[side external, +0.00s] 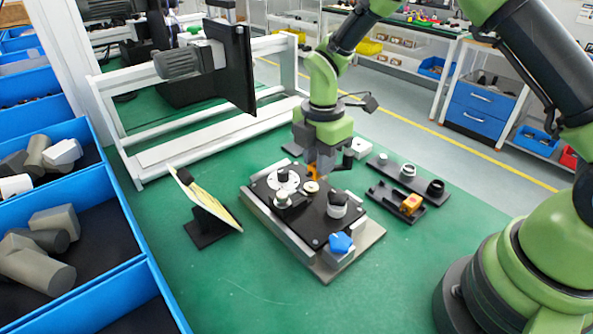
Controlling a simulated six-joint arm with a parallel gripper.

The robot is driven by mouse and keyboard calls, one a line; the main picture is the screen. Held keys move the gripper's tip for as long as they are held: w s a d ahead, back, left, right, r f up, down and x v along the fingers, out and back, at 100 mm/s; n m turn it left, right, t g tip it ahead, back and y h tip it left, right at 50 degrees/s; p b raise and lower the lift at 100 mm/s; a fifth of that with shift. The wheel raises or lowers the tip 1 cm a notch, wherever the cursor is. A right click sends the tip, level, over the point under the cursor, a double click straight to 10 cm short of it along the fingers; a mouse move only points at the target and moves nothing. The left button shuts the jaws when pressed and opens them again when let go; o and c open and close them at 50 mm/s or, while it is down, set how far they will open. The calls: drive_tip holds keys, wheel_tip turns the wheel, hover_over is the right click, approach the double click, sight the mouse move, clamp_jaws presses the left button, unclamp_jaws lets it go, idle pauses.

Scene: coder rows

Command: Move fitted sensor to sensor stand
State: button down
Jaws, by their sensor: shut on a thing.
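My gripper (318,172) points down over the back right part of a black fixture plate (311,222). It is shut on a small part, taken as the sensor, mostly hidden by the fingers. A small orange-brown piece shows at the fingertips, close above a brass-coloured ring on the plate; I cannot tell if they touch. White and metal round parts (283,176) and a dark cylinder with a light top (337,205) stand on the plate. I cannot tell which item is the sensor stand; a black rail (385,164) with round parts lies to the right.
A black tray (384,196) holds an orange-yellow block (410,204). A blue piece (341,242) sits at the fixture's front. A tilted panel on a black stand (207,228) is at left, beside blue bins (118,225). Green table front is clear.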

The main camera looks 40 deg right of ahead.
drive_tip(key=shift+s+d+f, duration=0.7)
drive_tip(key=shift+s+d, duration=0.5)
drive_tip(key=shift+d, duration=0.9)
drive_tip(key=shift+s+d+f, duration=0.65)
drive_tip(key=shift+s+d, duration=0.5)
drive_tip(key=shift+d, duration=1)
drive_tip(key=shift+s+d+f, duration=0.7)
drive_tip(key=shift+s+d, duration=0.5)
drive_tip(key=shift+d, duration=0.9)
drive_tip(key=shift+f, duration=0.15)
drive_tip(key=shift+f, duration=0.6)
drive_tip(key=shift+f, duration=0.2)
drive_tip(key=shift+f, duration=0.1)
drive_tip(key=shift+f, duration=0.3)
